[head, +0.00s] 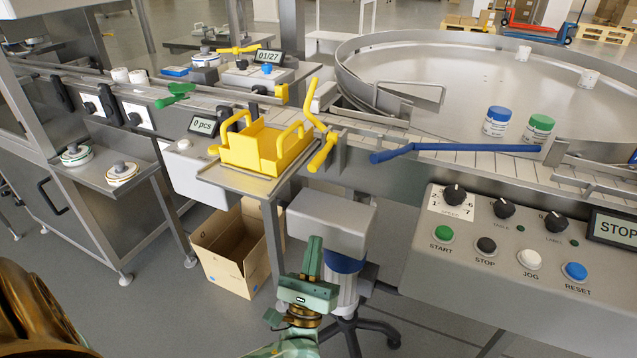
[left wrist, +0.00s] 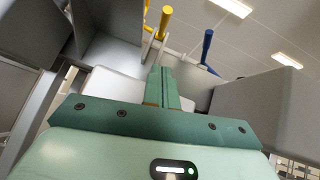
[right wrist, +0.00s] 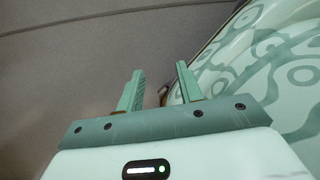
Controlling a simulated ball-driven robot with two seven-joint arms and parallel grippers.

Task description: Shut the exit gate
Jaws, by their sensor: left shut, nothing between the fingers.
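A blue-handled bar (head: 455,148) lies across the conveyor at the front of the turntable. A yellow lever (head: 322,152) with a second yellow arm (head: 313,102) stands at the conveyor left of it. I cannot tell which of these is the exit gate. In the left wrist view a yellow handle (left wrist: 165,20) and a blue handle (left wrist: 206,48) show beyond the fingers. My left gripper (head: 314,242) is shut and empty, low in front of the conveyor, below and apart from both handles. My right gripper (right wrist: 160,70) is open and empty, away from the conveyor.
A yellow tray (head: 260,145) sits on a shelf beside the yellow lever. Blue-capped (head: 497,121) and green-capped (head: 538,128) jars stand near the blue bar. A control panel (head: 525,240) juts out at right. A cardboard box (head: 225,255) is on the floor.

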